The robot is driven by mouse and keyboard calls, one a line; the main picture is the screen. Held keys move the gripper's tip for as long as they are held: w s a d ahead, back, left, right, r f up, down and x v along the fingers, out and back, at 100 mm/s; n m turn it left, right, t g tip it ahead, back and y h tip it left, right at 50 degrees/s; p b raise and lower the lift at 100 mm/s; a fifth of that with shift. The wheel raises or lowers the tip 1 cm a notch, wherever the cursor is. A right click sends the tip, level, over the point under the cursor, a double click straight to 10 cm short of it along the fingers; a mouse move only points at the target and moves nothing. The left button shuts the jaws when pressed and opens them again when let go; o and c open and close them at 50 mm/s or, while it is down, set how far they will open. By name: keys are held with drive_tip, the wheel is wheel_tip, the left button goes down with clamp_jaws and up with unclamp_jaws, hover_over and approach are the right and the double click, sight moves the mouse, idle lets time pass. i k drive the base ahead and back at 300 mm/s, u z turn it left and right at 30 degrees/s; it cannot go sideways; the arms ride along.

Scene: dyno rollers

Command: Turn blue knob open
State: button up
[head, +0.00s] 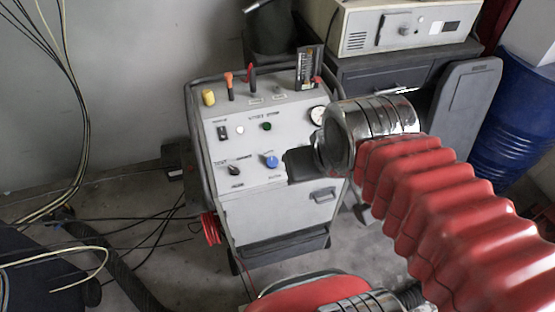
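The blue knob (271,161) sits on the lower right of the light grey control panel (225,177) of a wheeled cabinet. A black knob (233,171) is to its left on the same panel. My arm comes in from the right with a red bellows sleeve and a metal wrist. My gripper (292,165) is a dark shape at the end of the wrist, just right of the blue knob. I cannot tell whether it touches the knob. Its fingers are too dark and small to show whether they are open or shut.
The panel also has a green button (267,126), a black switch (222,132) and a round gauge (317,115). Coloured handles stand along its top edge. A grey tubular frame surrounds the cabinet. A blue barrel (512,120) stands at the right. Cables (150,232) lie on the floor at left.

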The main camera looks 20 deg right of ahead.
sight(272, 162)
drive_tip(key=z, duration=0.5)
drive_tip(key=k, duration=1.1)
drive_tip(key=u, duration=1.1)
drive_tip(key=i, duration=1)
